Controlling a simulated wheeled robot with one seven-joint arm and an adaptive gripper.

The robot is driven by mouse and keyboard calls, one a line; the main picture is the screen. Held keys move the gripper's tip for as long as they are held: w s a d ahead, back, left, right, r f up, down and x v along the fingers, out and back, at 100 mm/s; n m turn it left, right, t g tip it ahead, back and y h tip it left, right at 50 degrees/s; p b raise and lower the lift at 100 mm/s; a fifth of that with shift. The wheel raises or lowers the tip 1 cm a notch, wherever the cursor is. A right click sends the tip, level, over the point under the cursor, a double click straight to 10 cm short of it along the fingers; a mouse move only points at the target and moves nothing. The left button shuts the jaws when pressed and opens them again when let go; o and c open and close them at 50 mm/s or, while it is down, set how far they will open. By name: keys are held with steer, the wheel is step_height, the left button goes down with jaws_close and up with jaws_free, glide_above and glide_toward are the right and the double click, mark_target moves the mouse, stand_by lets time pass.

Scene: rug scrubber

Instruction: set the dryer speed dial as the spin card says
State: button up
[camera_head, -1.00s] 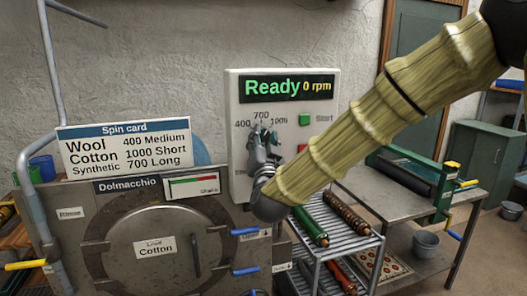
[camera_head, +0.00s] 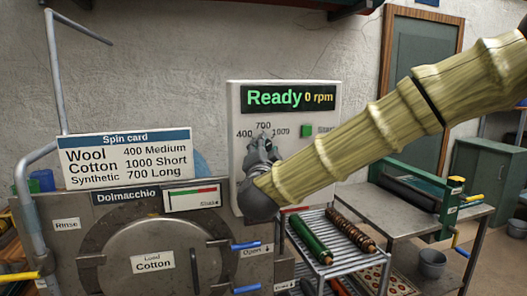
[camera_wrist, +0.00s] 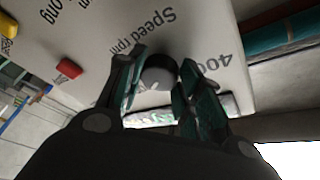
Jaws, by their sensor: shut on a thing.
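The spin card (camera_head: 125,157) reads Wool 400 Medium, Cotton 1000 Short, Synthetic 700 Long. The load sign (camera_head: 153,262) on the dryer's round door says Cotton. The control panel (camera_head: 240,125) has a display (camera_head: 289,97) showing Ready, 0 rpm. Its speed scale (camera_head: 263,129) is marked 400, 700 and 1009 or 1000, partly covered. My gripper (camera_head: 262,147) is at the panel, just below these marks. In the wrist view, my gripper (camera_wrist: 163,60) is shut on the round grey speed dial (camera_wrist: 158,76), one finger on each side. I cannot tell where the dial points.
A green Start button (camera_head: 307,130) is right of the dial. A red button (camera_wrist: 68,69) shows in the wrist view. A wire rack (camera_head: 325,262) with rollers stands below my arm. A metal table (camera_head: 405,203) is at the right.

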steer(key=shift+r, duration=0.1)
steer(key=o, duration=1)
steer(key=shift+o, duration=0.2)
steer(key=shift+s, duration=0.1)
steer(key=s+f, duration=0.2)
steer(key=s, duration=0.9)
steer(key=shift+s+a+f, duration=0.15)
steer(key=shift+s, duration=0.15)
